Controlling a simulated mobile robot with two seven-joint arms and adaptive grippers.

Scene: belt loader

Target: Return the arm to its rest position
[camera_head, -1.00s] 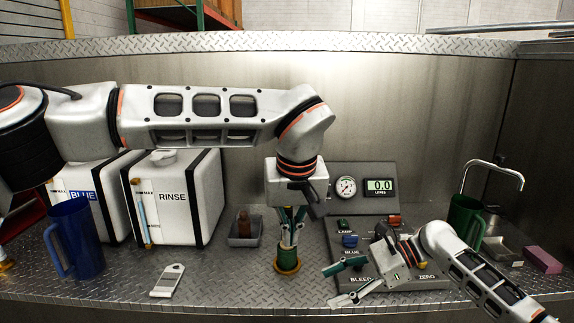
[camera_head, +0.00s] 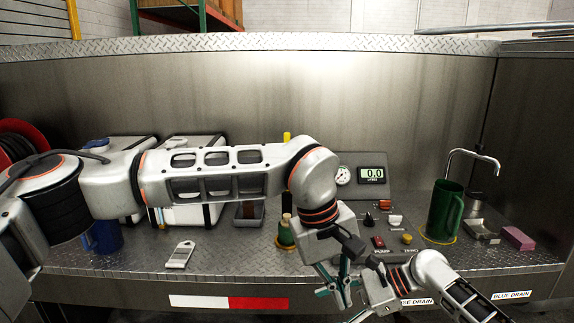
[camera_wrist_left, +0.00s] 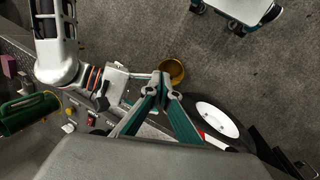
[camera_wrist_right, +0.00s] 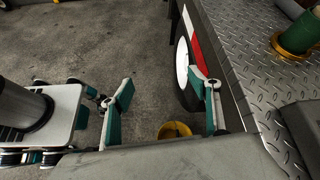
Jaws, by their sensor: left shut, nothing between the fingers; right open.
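My left arm reaches across the head view from the left, and its gripper (camera_head: 345,285) points down in front of the bench's front edge. In the left wrist view the left gripper (camera_wrist_left: 163,82) is shut with its fingertips together and nothing between them. My right gripper (camera_wrist_right: 168,85) is open and empty in the right wrist view, beyond the bench edge over the floor. In the head view both grippers are close together at the lower right, and the left one partly hides the right one.
The metal bench (camera_head: 130,258) holds a green jug (camera_head: 440,212), a control panel (camera_head: 393,235), a green-and-yellow bottle (camera_head: 286,232), a scraper (camera_head: 180,254) and a blue jug (camera_head: 103,238) partly behind my left arm. A yellow bucket (camera_wrist_left: 172,70) stands on the floor below.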

